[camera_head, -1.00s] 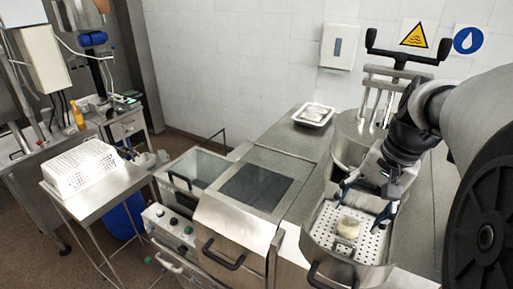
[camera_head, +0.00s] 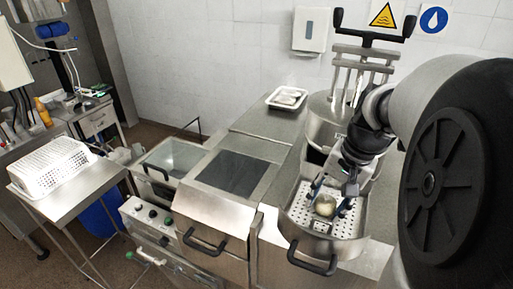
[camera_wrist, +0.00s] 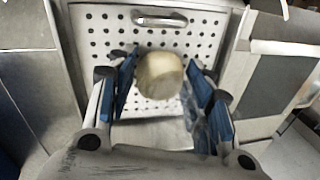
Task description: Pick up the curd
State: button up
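The curd (camera_head: 325,205) is a pale, rounded lump in the perforated metal basket (camera_head: 350,214) at the lower right of the head view. In the wrist view the curd (camera_wrist: 160,75) shows near the middle, in front of the holed plate. My gripper (camera_head: 330,190) reaches down into the basket with its blue-padded fingers spread. In the wrist view my gripper (camera_wrist: 160,95) is open, with one finger on either side of the curd and gaps visible. Whether the fingertips are level with the curd is hard to tell.
A press with a black handle (camera_head: 372,40) stands behind. A white tray (camera_head: 288,98) lies on the counter, and a white perforated crate (camera_head: 50,168) sits on the left table.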

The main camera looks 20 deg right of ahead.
jog(key=c, duration=0.6)
jog(key=shift+c, duration=0.2)
